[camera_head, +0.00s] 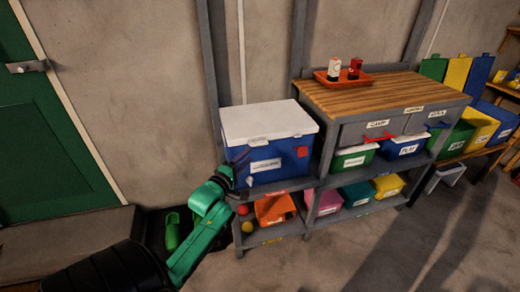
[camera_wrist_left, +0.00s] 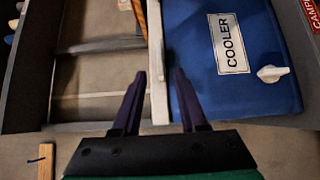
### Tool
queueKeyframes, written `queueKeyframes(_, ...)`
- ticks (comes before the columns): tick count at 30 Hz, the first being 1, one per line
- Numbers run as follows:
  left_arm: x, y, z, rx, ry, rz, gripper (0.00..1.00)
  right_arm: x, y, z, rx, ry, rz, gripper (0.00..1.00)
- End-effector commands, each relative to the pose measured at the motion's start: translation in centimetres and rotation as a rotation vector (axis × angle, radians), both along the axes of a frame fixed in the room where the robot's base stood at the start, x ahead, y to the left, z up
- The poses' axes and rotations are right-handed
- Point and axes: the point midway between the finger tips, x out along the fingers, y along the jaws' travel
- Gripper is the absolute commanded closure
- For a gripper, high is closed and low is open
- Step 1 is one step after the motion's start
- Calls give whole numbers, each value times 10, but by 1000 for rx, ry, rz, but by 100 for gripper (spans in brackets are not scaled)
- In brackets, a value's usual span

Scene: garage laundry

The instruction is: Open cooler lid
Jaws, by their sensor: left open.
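The cooler is a blue box (camera_head: 285,160) with a white lid (camera_head: 265,122), which lies shut on top. It stands on the grey shelf unit, with a label and a white spigot on its front. In the left wrist view, the blue body (camera_wrist_left: 250,95) fills the right side and the lid's white edge (camera_wrist_left: 156,60) runs down the middle. My left gripper (camera_head: 236,163) is at the cooler's front left. In the wrist view, its two dark fingers (camera_wrist_left: 159,78) are apart, one on each side of the white edge as seen; contact cannot be told. My right gripper is not in view.
A wooden-topped bench (camera_head: 380,92) with a red tray (camera_head: 343,77) stands to the right of the cooler. Coloured bins fill the shelves below. A green door (camera_head: 50,140) is at the left. The floor (camera_head: 400,240) in front is largely clear.

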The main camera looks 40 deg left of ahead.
Motion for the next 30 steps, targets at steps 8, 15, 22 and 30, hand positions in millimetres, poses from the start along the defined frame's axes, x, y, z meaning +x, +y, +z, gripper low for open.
queueKeyframes(8,60,11,-1,2,0,0,57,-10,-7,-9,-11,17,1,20)
queueKeyframes(15,69,12,-1,2,2,0,57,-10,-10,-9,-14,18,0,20)
queueKeyframes(22,68,12,-1,2,2,0,100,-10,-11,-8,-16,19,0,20)
queueKeyframes(30,68,12,-1,2,2,0,100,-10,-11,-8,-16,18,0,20)
